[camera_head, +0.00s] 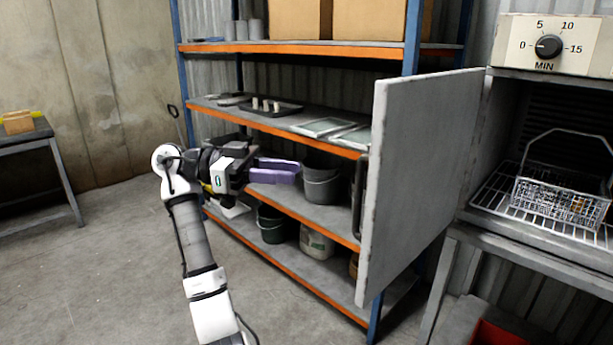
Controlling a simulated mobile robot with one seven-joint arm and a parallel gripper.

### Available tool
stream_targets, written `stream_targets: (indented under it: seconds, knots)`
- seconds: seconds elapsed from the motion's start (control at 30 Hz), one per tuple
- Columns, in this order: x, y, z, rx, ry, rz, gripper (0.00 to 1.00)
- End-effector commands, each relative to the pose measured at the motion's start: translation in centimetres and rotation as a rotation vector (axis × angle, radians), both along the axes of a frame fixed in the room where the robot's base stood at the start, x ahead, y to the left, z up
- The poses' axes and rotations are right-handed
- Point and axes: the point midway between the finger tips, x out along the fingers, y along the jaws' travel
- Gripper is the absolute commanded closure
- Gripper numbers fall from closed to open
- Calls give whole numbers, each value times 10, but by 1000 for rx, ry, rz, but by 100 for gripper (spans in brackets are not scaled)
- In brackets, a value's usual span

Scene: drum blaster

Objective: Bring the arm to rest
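My white arm rises from the bottom of the head view, bends at an elbow-like joint and points right. My gripper (296,172) has purple fingers and is in front of the shelf rack, left of the open grey cabinet door (415,170). The two fingers appear as a narrow pair seen from the side. Whether they are apart or closed is hard to make out. I see no object held between them.
The blue and orange shelf rack (275,50) holds buckets (322,184), trays and boxes. At right, a cabinet with a timer dial (548,46) stands open with a wire basket (562,190) on its rack. A small table (30,140) stands at left. Floor at left is clear.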

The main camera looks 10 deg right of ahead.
Motion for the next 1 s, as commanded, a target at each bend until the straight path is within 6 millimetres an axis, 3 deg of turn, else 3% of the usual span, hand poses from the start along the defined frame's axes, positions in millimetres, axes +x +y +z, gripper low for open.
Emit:
stream_targets:
  seconds: [0.47, 0.63, 0.77, 0.83, 0.93, 1.0]
  knots:
    - [4, 6, 0, -4, 4, 20, 70]
    - [32, 27, 6, -67, 72, 325, 70]
    - [68, 85, 16, -208, 120, 769, 70]
    - [78, 134, 24, -312, 114, 1017, 70]
    - [70, 210, 37, -473, 59, 1343, 70]
    - [50, 258, 45, -582, -7, 1534, 70]
